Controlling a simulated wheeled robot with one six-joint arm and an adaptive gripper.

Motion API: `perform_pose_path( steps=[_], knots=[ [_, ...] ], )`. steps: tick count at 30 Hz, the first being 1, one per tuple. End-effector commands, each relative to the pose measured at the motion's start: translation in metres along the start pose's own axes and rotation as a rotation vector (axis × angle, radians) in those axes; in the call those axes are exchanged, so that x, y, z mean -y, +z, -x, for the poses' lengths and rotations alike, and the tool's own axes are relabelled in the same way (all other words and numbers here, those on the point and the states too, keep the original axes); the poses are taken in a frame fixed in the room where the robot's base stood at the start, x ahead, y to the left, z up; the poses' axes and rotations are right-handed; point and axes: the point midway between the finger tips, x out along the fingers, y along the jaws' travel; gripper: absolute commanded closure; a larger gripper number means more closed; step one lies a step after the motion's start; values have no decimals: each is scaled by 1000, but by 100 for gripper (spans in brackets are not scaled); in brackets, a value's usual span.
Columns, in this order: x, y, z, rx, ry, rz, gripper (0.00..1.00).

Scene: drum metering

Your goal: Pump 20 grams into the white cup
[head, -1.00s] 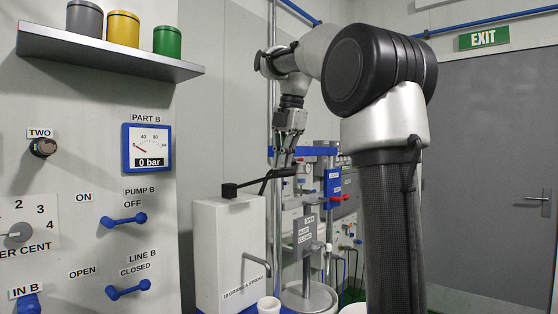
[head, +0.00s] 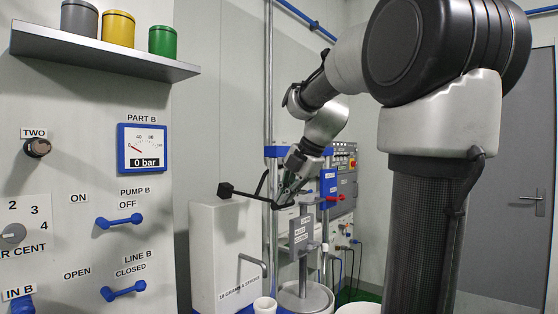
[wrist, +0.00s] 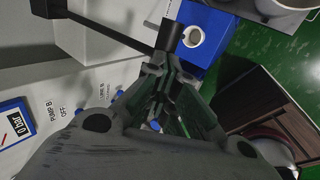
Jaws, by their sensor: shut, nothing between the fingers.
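The white pump box (head: 222,255), labelled 10 grams a stroke, has a black lever (head: 250,196) on top and a bent grey spout on its front. The lever slopes down to the right. The white cup (head: 265,305) stands below the spout, cut by the frame's bottom edge. In the wrist view the cup (wrist: 193,36) is on a blue block, its inside dark; I cannot tell its contents. My gripper (head: 279,201) is shut and empty at the lever's free end. In the wrist view its fingertips (wrist: 163,70) are beside the lever's black grip (wrist: 173,35); contact is unclear.
A grey drum-like vessel (head: 304,299) stands right of the pump. Blue valve handles (head: 119,221) and a gauge (head: 143,148) reading 0 bar are on the left panel. A shelf (head: 110,58) with three tins is above. A grey door (head: 510,170) is at right.

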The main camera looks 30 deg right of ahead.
Motion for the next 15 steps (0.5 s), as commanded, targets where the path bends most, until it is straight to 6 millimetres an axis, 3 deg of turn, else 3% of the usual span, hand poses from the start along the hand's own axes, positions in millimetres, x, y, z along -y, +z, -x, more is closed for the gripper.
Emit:
perform_pose_path(
  steps=[6,15],
  knots=[
    [24,0,-41,-3,9,-1,100],
    [40,0,-81,-3,8,1,100]
  ],
)
